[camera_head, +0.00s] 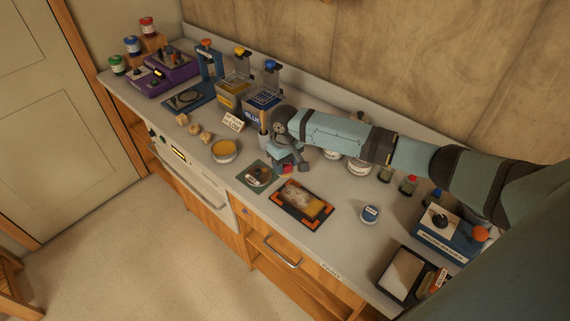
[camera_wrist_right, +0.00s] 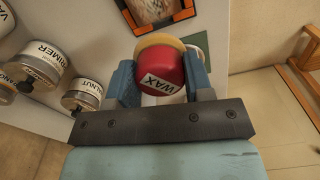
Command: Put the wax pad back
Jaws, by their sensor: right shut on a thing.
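The wax pad (camera_wrist_right: 168,70) is a red, round-backed pad labelled WAX with a yellowish face. My right gripper (camera_wrist_right: 163,85) is shut on it, one finger on each side. In the head view the red of the pad (camera_head: 288,169) shows at the tips of my right gripper (camera_head: 291,162), above the worktop beside a small green mat (camera_head: 247,180). A small item stands on that mat. A corner of the green mat also shows behind the pad in the wrist view (camera_wrist_right: 205,42). I cannot tell whether the pad touches anything below. My left gripper is not in view.
A black tray with orange corners (camera_head: 275,205) holds a worn wooden panel, right of the green mat. A yellow-filled bowl (camera_head: 224,151) stands left. Cans (camera_head: 331,154) stand behind my arm. The worktop's front edge is close.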

